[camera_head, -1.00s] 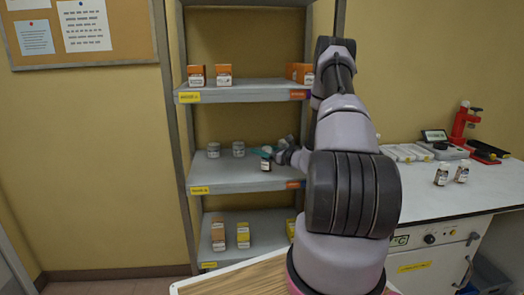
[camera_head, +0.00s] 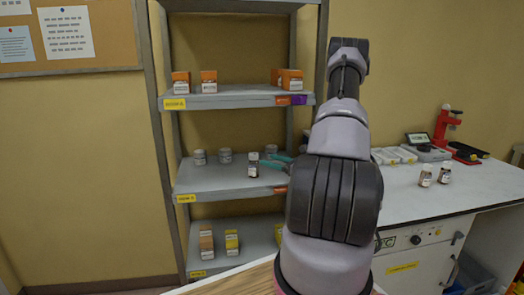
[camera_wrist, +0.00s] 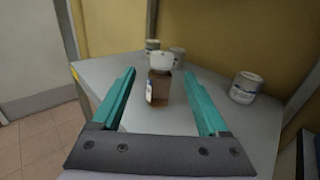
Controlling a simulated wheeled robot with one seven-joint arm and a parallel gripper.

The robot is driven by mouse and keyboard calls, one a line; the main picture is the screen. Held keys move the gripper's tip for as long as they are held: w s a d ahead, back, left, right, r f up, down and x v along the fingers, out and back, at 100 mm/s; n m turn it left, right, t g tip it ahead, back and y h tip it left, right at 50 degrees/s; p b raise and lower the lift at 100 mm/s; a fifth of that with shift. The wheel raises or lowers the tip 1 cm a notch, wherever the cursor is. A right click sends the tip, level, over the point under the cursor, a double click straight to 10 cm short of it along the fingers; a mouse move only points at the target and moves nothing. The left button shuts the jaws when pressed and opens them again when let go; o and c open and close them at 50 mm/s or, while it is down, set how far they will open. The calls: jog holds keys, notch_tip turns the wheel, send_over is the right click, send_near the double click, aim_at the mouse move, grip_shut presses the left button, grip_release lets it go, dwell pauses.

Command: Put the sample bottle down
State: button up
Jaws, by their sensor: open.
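The sample bottle (camera_head: 254,165) stands upright on the middle shelf (camera_head: 222,183), near its front edge. In the wrist view the bottle (camera_wrist: 160,80) is brown with a white cap and a label on its left side. My gripper (camera_head: 276,163) is at the right of the bottle in the head view, its teal fingers pointing toward it. In the wrist view my gripper (camera_wrist: 163,95) is open, with a finger on each side of the bottle and a gap to both. The bottle is around the fingertips and apart from them.
Grey-white jars stand behind on the same shelf, two at the left (camera_head: 199,157) (camera_head: 225,156) and one (camera_head: 271,151) behind my gripper. Orange boxes (camera_head: 209,81) stand on the shelf above, yellow boxes (camera_head: 231,242) below. A counter (camera_head: 440,195) with two brown bottles (camera_head: 425,176) is at the right.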

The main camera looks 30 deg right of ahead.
jog(key=s+a+r+n+g+y, duration=0.1)
jog(key=s+a+r+n+g, duration=0.5)
jog(key=a+r, duration=0.35)
jog(key=s+a+r+n+g+y, duration=0.2)
jog(key=s+a+r+n+g, duration=0.3)
jog(key=a+r+n, duration=0.5)
jog(key=s+a+r+n+t+h, duration=0.1)
jog(key=s+r+n+h, duration=0.4)
jog(key=s, duration=0.3)
jog(key=s+a+r+n+t+h, duration=0.1)
jog(key=s+r+n+h, duration=0.3)
jog(key=s, duration=0.4)
jog(key=shift+s+a+r+n+t+h, duration=0.15)
jog(key=shift+a+r+n+t+h, duration=0.25)
jog(key=shift+r, duration=0.85)
